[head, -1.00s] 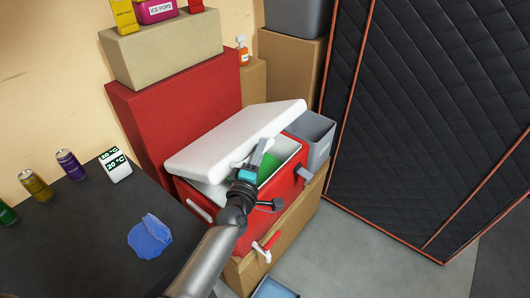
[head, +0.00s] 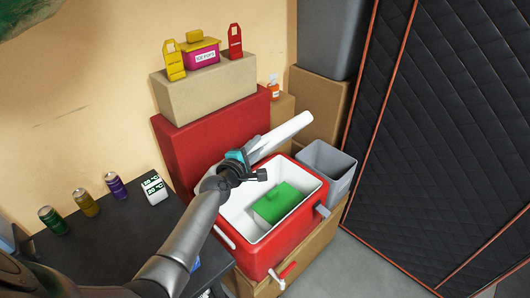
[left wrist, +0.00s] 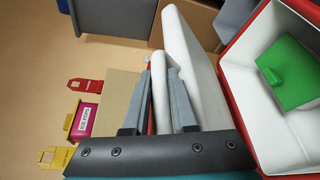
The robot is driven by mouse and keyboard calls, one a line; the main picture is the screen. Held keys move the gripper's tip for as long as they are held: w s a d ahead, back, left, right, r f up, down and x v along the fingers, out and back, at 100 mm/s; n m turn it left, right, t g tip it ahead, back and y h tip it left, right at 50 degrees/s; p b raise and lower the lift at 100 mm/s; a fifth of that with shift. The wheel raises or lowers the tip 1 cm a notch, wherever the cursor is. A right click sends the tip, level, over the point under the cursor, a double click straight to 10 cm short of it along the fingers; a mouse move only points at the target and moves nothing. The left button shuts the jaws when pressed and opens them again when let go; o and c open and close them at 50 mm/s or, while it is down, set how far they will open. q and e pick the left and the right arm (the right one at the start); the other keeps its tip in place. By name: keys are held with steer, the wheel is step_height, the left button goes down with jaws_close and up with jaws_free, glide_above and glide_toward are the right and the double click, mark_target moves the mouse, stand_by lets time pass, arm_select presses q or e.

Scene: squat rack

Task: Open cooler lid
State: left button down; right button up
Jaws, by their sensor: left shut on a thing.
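The red cooler (head: 262,262) stands with its white interior exposed and a green object (head: 278,202) inside it. The white lid (head: 287,131) is tilted steeply up at the cooler's back edge; it also shows in the left wrist view (left wrist: 195,70). My left gripper (head: 243,158) is at the lid's raised front side. In the left wrist view, its two grey fingers (left wrist: 162,100) are shut on a white protruding part of the lid. My arm hides part of the cooler's left side. My right gripper is not in view.
A red box (head: 205,140) stands behind the cooler, below a tan box (head: 205,92) bearing food packages. A grey bin (head: 328,170) stands right of the cooler. A dark table (head: 105,235) with cans (head: 87,204) is at left. A black quilted panel (head: 440,130) stands at right.

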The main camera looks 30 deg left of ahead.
arm_select(q)
steer(key=shift+w+a+r+n+p, duration=0.2)
steer(key=shift+a+r, duration=0.1)
steer(key=shift+a, duration=0.25)
steer(key=shift+w+a+r+n+p, duration=0.15)
steer(key=shift+a+r, duration=0.1)
steer(key=shift+a, duration=0.25)
steer(key=c, duration=0.7)
jaws_free()
steer(key=shift+s+r, duration=0.1)
steer(key=shift+s, duration=0.3)
steer(key=s+r, duration=0.1)
steer(key=s, duration=0.3)
steer(key=s+p, duration=0.1)
steer(key=s, duration=0.4)
steer(key=s+r+p, duration=0.1)
steer(key=s, duration=0.4)
steer(key=shift+s+d+r, duration=0.1)
steer(key=shift+d+r, duration=0.05)
steer(key=shift+r, duration=0.15)
